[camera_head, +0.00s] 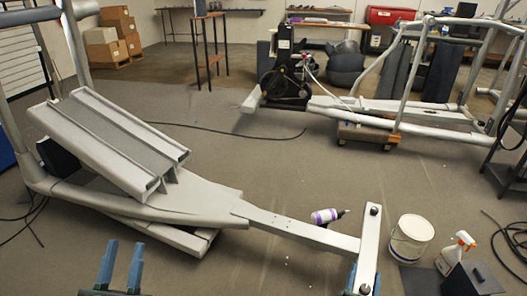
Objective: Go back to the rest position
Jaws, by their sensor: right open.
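My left gripper (122,262) is at the bottom left, its two blue fingers apart with only floor between them, so it is open and empty. My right gripper (363,280) is at the bottom, right of centre. Blue finger parts show on either side of the end bar of the elliptical frame, which hides the middle of the gripper. It is open. I cannot tell whether it touches the bar.
A grey elliptical frame (185,200) fills the left and middle floor. A purple-labelled bottle (326,216) lies by its end bar. A white bucket (411,238), a spray bottle (455,252) and a dark box (473,279) stand at right. Another machine (385,109) stands behind.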

